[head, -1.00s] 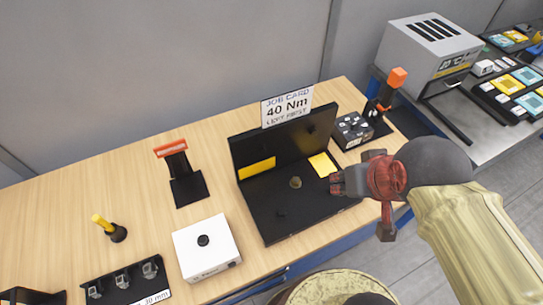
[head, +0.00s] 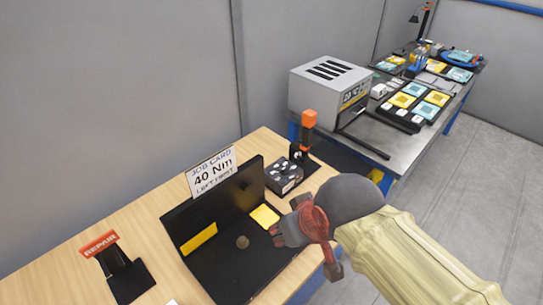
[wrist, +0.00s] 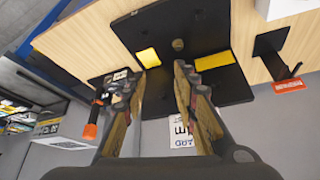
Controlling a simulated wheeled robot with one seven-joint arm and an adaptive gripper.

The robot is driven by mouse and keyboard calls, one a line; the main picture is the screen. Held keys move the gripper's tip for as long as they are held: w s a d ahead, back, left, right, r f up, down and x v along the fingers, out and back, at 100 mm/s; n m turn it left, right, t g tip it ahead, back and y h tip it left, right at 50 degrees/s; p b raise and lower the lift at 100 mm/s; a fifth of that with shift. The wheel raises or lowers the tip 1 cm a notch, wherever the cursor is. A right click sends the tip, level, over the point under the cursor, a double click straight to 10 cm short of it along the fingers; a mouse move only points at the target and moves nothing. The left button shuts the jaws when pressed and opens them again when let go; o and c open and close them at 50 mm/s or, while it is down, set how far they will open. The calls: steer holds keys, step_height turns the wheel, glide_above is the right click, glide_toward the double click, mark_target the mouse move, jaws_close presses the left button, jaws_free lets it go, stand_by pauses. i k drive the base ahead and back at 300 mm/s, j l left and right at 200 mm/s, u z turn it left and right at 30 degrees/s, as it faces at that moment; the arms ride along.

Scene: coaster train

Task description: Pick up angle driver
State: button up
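An upright tool with an orange block on top and a black body (head: 308,130) stands at the back right of the wooden bench in the head view. It looks like the angle driver, but I cannot be sure. In the wrist view the orange-ended tool (wrist: 91,130) is at the left, outside my fingers. My gripper (head: 283,232) is in front of the black job board (head: 215,275), apart from the tool. In the wrist view my gripper (wrist: 160,76) has its fingers spread, with nothing between them.
A job card (head: 213,174) reading 40 Nm stands on the board's back panel. A dark box (head: 285,176) with round sockets sits beside the tool. A repair stand (head: 122,275) is at left. A grey machine (head: 325,95) and trays occupy the metal table at right.

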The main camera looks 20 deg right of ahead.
mark_target(310, 117)
steer(key=l+u, duration=0.35)
steer(key=l, duration=0.2)
steer(key=k+l+u, duration=0.1)
steer(key=l+u, duration=0.3)
steer(key=l, duration=0.15)
steer(key=k+l+u, duration=0.15)
steer(key=l+u, duration=0.2)
steer(key=l, duration=0.2)
